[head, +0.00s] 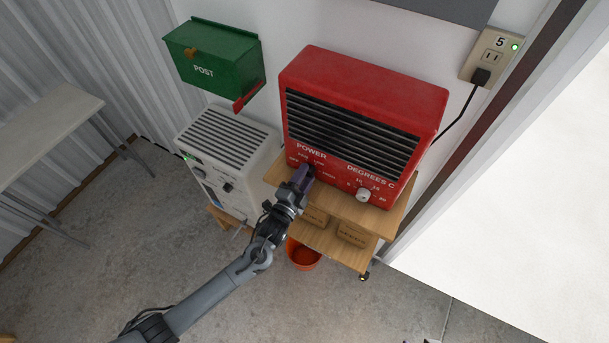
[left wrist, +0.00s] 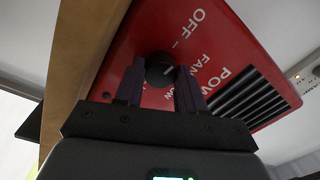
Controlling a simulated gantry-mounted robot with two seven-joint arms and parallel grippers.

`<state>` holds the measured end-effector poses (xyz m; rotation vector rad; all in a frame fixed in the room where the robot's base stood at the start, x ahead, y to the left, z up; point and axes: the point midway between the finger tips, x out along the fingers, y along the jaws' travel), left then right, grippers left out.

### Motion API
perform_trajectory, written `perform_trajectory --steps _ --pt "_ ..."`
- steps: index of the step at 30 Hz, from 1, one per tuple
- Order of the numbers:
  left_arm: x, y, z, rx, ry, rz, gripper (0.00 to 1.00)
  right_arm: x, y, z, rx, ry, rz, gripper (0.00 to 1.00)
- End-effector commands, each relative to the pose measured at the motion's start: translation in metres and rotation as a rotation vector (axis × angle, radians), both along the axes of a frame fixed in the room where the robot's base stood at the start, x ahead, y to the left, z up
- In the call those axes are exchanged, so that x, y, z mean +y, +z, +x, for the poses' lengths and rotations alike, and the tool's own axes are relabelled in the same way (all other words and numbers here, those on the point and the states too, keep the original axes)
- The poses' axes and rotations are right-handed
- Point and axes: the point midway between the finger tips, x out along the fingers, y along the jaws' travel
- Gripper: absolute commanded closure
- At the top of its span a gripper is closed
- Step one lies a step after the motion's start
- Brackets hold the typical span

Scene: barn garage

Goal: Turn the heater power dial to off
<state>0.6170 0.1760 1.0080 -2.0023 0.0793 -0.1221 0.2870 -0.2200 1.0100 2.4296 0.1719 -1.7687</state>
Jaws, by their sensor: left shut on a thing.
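The red heater (head: 360,95) stands on a wooden cart, its front panel lettered POWER and DEGREES C. My left gripper (head: 303,176) is at the power dial, low on the left of that panel, and hides most of it in the head view. In the left wrist view the black power dial (left wrist: 160,68) sits between the two fingers of my left gripper (left wrist: 159,84), which is shut on it. My right gripper is not seen.
The white temperature knob (head: 363,195) is to the right on the heater. A white appliance (head: 226,145) stands to the left, with a green post box (head: 213,58) above. The wooden cart (head: 388,215) has an orange pot (head: 303,256) below. A power cord runs to a wall outlet (head: 491,55).

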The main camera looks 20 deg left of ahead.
Motion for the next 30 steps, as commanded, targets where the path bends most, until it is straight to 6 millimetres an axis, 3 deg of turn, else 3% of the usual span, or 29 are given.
perform_trajectory --steps 10,26,27,30 --pt "0.0001 -0.0002 0.0000 0.021 0.002 -0.147 0.92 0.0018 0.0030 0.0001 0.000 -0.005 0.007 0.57" --pt "0.0001 -0.0005 0.0000 0.024 0.001 -0.174 0.92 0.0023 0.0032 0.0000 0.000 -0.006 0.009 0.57" --pt "0.0001 -0.0005 0.0000 0.024 0.001 -0.173 0.60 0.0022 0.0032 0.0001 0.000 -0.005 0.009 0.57" --pt "0.0001 -0.0004 0.0000 0.024 0.001 -0.173 0.44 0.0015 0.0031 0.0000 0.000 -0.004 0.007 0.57"
